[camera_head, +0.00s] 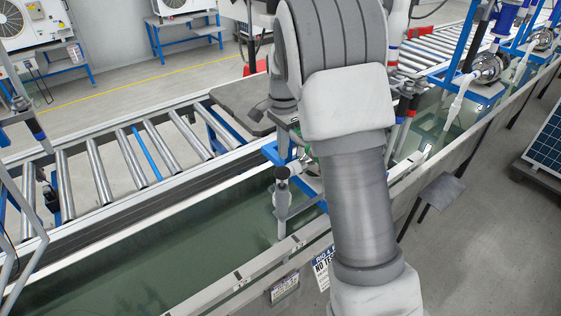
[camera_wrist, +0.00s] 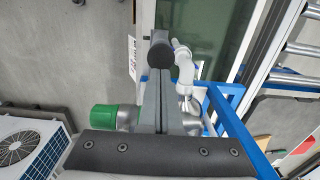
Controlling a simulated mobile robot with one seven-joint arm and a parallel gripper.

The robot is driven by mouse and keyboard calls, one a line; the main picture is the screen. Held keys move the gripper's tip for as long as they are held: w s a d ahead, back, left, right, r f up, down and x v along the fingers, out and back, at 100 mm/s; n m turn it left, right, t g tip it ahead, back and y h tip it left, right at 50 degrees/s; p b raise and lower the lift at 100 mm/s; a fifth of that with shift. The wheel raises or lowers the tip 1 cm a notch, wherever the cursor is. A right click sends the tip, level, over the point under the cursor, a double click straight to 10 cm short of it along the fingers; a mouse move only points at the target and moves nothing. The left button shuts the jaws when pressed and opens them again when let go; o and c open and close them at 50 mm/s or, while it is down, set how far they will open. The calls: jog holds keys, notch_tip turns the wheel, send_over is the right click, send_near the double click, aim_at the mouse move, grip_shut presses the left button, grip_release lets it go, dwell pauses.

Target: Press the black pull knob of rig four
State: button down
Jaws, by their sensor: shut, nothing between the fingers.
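My gripper (camera_wrist: 161,78) reaches up from the bottom of the wrist view with its two grey fingers together and nothing between them. A dark round knob-like part (camera_wrist: 160,54), which looks like the black pull knob, shows right at the fingertips. I cannot tell whether they touch it. A pale curved pipe (camera_wrist: 184,68) runs just right of it. A green round part (camera_wrist: 103,117) lies left of the fingers. In the head view my arm hides the gripper and the knob. A partly covered rig sign (camera_head: 322,266) hangs on the trough's near side; its number is hard to read.
A blue frame (camera_wrist: 232,125) stands close on the right in the wrist view. A water trough (camera_head: 170,250) and a roller conveyor (camera_head: 120,165) run alongside in the head view. A solar panel (camera_head: 547,145) stands at the right. The floor (camera_head: 490,260) in front is partly clear.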

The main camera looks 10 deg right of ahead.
aim_at(283, 170)
notch_tip(283, 170, up, 6)
jog(key=shift+f, duration=0.25)
dwell(1.1)
